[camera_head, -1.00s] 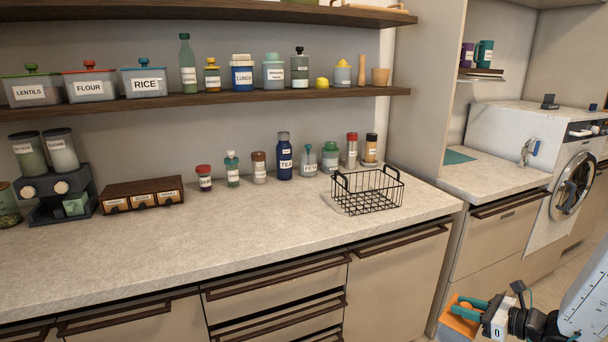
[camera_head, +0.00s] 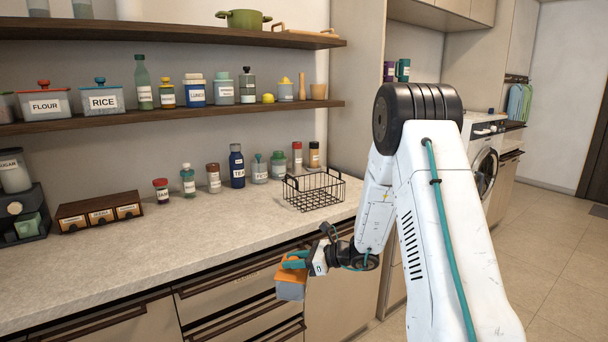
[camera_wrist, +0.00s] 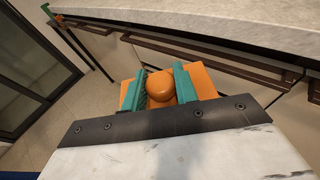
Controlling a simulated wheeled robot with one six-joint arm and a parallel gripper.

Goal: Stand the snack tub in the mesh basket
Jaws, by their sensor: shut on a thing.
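The snack tub (camera_head: 291,288) has an orange top and a grey-blue body in the head view. My gripper (camera_head: 297,261) is shut on it near the top and holds it in front of the counter, lower than the countertop. In the wrist view the orange lid and its round knob (camera_wrist: 161,86) show between the teal fingers of my gripper (camera_wrist: 160,84). The tub's body is hidden there. The black mesh basket (camera_head: 314,192) stands on the counter near its right end, above and behind the tub. It looks empty.
Several jars and bottles line the counter's back, including a dark blue TEA bottle (camera_head: 237,166). A brown drawer box (camera_head: 99,213) stands to the left. The counter (camera_head: 180,245) is clear in front. A shelf (camera_head: 180,121) with containers hangs above. Drawer handles (camera_head: 235,283) project below.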

